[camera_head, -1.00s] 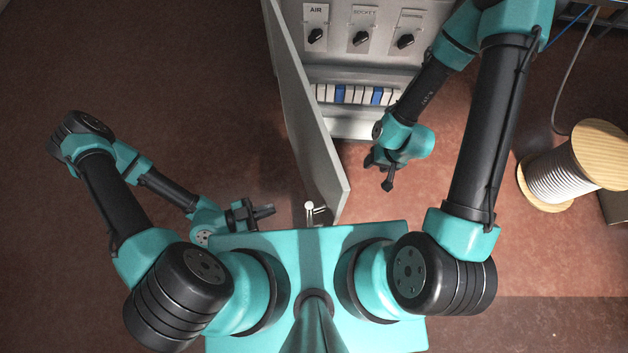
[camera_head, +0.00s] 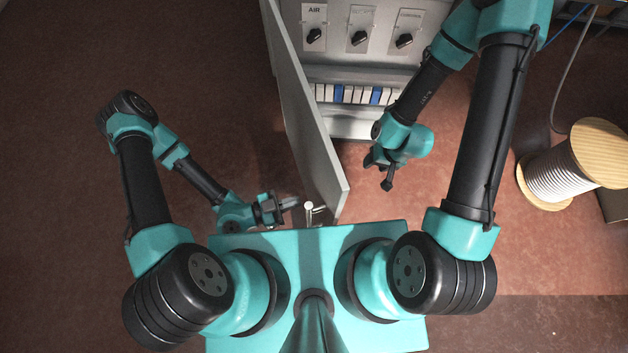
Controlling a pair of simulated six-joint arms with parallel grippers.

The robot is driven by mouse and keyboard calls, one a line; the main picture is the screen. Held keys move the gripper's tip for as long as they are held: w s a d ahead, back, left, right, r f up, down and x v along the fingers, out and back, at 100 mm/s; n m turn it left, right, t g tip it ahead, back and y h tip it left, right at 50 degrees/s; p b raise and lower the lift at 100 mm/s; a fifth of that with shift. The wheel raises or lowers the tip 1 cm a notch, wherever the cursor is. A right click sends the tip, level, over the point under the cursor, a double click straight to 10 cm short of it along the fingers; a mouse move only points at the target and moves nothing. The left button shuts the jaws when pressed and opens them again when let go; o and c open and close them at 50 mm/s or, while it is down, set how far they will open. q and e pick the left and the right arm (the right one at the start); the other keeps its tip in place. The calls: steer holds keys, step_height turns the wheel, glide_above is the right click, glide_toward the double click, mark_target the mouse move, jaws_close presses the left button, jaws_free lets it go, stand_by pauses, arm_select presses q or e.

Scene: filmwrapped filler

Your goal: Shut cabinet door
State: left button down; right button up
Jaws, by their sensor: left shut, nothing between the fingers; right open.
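The grey cabinet (camera_head: 384,60) stands at the top middle, with labelled black knobs and a row of white and blue blocks inside. Its door (camera_head: 308,110) is swung wide open, reaching from the cabinet's left side towards my base. My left gripper (camera_head: 290,203) is shut and empty, on the left outer side of the door near its free end. A small gap seems to lie between its fingertips and the door. My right gripper (camera_head: 376,172) is open and empty, right of the door and in front of the cabinet opening.
A cable spool (camera_head: 572,165) with wooden ends lies on the floor at the right. A grey cable (camera_head: 561,90) hangs behind it. A small pale post (camera_head: 309,208) stands by the door's free end. The floor on the left is clear.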

mark_target(322, 194)
arm_select(q)
steer(key=shift+x, duration=3.2)
